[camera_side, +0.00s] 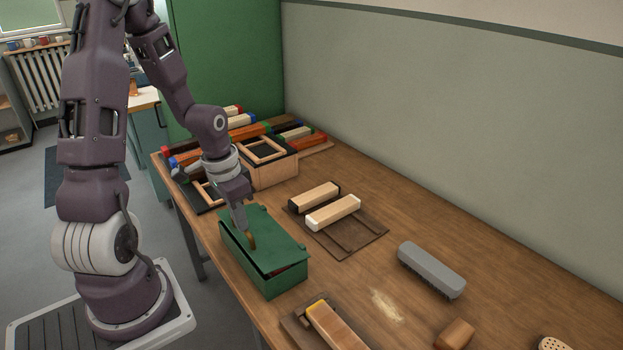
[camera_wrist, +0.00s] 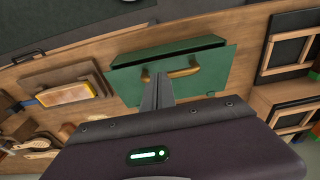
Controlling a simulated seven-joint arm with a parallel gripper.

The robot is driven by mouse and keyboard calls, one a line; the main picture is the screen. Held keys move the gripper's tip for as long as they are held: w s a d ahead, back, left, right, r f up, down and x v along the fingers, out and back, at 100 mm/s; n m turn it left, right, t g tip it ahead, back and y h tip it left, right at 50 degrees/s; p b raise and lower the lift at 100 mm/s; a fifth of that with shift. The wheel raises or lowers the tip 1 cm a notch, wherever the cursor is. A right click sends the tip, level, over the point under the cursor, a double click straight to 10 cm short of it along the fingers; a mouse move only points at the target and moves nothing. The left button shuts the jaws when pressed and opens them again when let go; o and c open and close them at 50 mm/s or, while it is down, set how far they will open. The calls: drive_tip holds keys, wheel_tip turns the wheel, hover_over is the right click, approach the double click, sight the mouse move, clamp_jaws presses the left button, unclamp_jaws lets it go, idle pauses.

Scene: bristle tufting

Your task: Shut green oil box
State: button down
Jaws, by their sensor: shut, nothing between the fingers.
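The green oil box (camera_side: 272,284) stands near the front edge of the wooden table in the side view. Its lid (camera_side: 272,238) is lowered almost to the rim, with a dark gap along the near right edge where something reddish shows inside. The lid also shows in the wrist view (camera_wrist: 210,78), with a dark gap along its upper edge. A brass handle (camera_wrist: 185,70) is on the box. My gripper (camera_side: 246,228) is shut and empty, its fingers pointing down at the lid beside the handle. In the wrist view the closed fingertips (camera_wrist: 158,78) overlap the handle; contact is unclear.
Behind the box, two pale brush blocks (camera_side: 333,212) lie on a dark board. A grey brush (camera_side: 431,270) lies to the right. A yellow-ended block (camera_side: 335,326) is close in front. Frames and a wooden box (camera_side: 272,175) stand behind my gripper.

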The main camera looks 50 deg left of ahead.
drive_tip(key=shift+s+f+t, duration=0.35)
drive_tip(key=shift+f+t, duration=0.15)
idle(0.3)
drive_tip(key=w+v, duration=0.2)
drive_tip(key=v, duration=0.7)
drive_tip(key=w+a+r+m+g, duration=0.2)
drive_tip(key=w+r+m+g, duration=0.3)
drive_tip(key=m, duration=1.3)
drive_tip(key=shift+g, duration=0.5)
drive_tip(key=x, duration=0.9)
drive_tip(key=w+x, duration=0.1)
drive_tip(key=x, duration=0.4)
drive_tip(key=shift+f, duration=0.3)
